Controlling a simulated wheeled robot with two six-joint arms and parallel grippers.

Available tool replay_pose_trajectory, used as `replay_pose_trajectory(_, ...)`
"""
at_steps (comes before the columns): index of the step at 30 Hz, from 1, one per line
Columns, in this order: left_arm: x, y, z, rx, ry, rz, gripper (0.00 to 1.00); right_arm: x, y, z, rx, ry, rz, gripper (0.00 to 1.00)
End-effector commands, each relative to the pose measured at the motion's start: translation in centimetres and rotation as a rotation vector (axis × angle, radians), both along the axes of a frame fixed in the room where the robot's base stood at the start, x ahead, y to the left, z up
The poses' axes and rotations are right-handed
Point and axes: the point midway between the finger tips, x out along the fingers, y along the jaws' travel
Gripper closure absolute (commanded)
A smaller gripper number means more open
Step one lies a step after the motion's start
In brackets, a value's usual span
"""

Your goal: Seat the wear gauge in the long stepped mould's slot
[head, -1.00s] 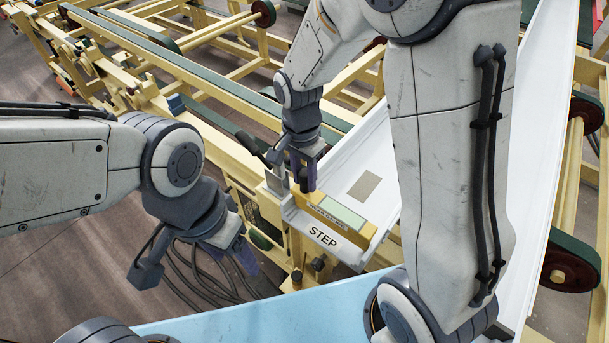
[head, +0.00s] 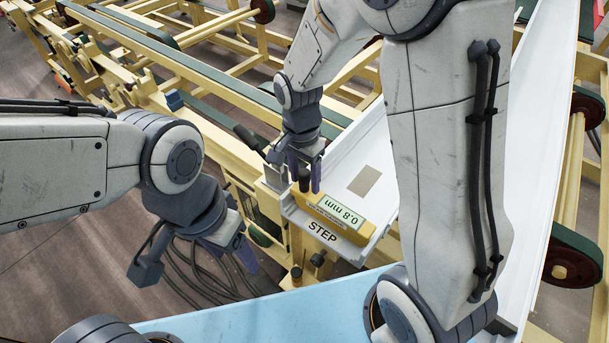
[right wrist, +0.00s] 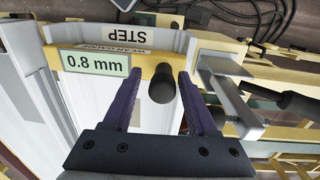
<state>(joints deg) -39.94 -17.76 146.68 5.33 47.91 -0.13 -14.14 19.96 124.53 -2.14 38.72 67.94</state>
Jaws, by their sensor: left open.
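The wear gauge (head: 347,211), a yellow block with a pale "0.8 mm" display and a black knob (head: 304,182), lies across the STEP-marked end of the long white stepped mould (head: 345,160). In the right wrist view the gauge (right wrist: 140,66) sits low behind the STEP end wall; the slot under it is hidden. My right gripper (head: 304,188) is open around the black knob. The right wrist view shows the knob (right wrist: 162,85) between its purple fingers, with slim gaps on both sides. My left gripper (head: 243,255) is open and empty, left of the mould end.
A metal bracket (right wrist: 228,92) stands close beside the right gripper. A yellow frame with rollers (head: 230,75) carries the mould. A light blue surface (head: 270,308) lies in front, and loose cables (head: 200,280) lie on the floor below my left gripper.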

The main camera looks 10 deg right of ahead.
Motion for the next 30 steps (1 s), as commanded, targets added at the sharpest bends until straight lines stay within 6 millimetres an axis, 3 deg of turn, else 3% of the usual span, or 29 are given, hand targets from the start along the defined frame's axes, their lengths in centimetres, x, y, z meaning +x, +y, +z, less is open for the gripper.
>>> replay_pose_trajectory(11, 0.0, 0.0, -0.2, 0.000, 0.000, 0.004, 0.34, 0.5, 0.2, 0.6, 0.005, -0.016, 0.000, 0.29)
replay_pose_trajectory(24, 0.0, 0.0, -1.5, 0.000, 0.000, 0.005, 0.34, 0.7, 0.4, 8.5, 0.006, -0.018, 0.000, 0.29)
replay_pose_trajectory(30, 0.0, 0.0, -1.7, 0.000, 0.000, 0.005, 0.34, 0.6, 0.4, 10.4, 0.004, -0.010, 0.000, 0.29)
